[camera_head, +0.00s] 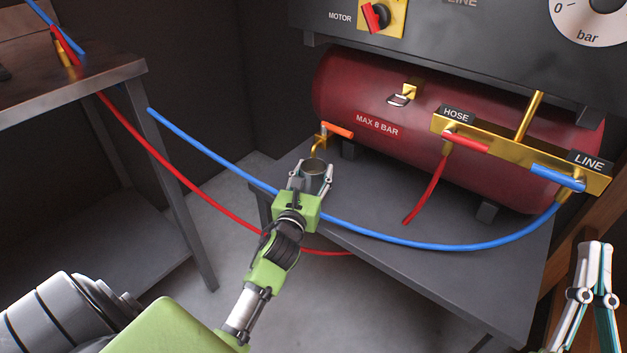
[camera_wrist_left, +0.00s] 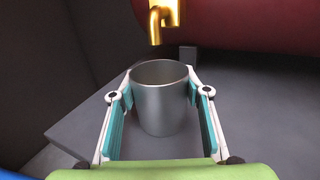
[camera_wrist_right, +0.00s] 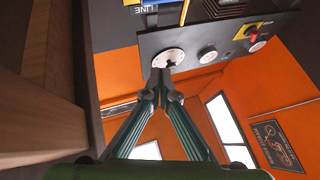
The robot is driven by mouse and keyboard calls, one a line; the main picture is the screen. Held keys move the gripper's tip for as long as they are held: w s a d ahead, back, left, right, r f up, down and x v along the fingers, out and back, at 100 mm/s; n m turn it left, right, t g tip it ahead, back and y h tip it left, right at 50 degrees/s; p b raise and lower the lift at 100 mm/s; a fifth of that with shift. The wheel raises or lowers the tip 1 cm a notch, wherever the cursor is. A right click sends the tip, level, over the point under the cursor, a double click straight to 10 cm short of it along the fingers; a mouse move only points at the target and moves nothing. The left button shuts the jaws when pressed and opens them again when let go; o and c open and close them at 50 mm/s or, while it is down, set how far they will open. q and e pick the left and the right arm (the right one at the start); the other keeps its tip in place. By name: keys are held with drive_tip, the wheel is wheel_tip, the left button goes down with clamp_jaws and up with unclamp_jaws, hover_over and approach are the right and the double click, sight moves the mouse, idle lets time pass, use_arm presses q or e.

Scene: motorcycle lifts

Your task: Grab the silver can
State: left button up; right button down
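The silver can (camera_head: 314,169) is an open-topped cup standing upright near the left end of the grey bench, just below the brass spout under the tank. The can also shows in the left wrist view (camera_wrist_left: 161,105), with its dark inside visible. My left gripper (camera_head: 312,178) is at the can, with one finger on each side of it. In the left wrist view its fingers (camera_wrist_left: 160,88) are spread, with tips close beside the can's walls; firm contact cannot be made out. My right gripper (camera_head: 597,245) is away at the lower right, its fingertips together and empty (camera_wrist_right: 162,84).
The brass spout (camera_head: 320,141) with an orange lever hangs just behind the can. The red tank (camera_head: 400,120) fills the back of the bench (camera_head: 450,275). A blue hose (camera_head: 430,245) and a red hose (camera_head: 180,178) run near my left arm. A metal table (camera_head: 110,75) stands left.

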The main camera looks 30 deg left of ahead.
use_arm(q)
drive_tip(key=c, duration=0.5)
drive_tip(key=shift+r, duration=0.1)
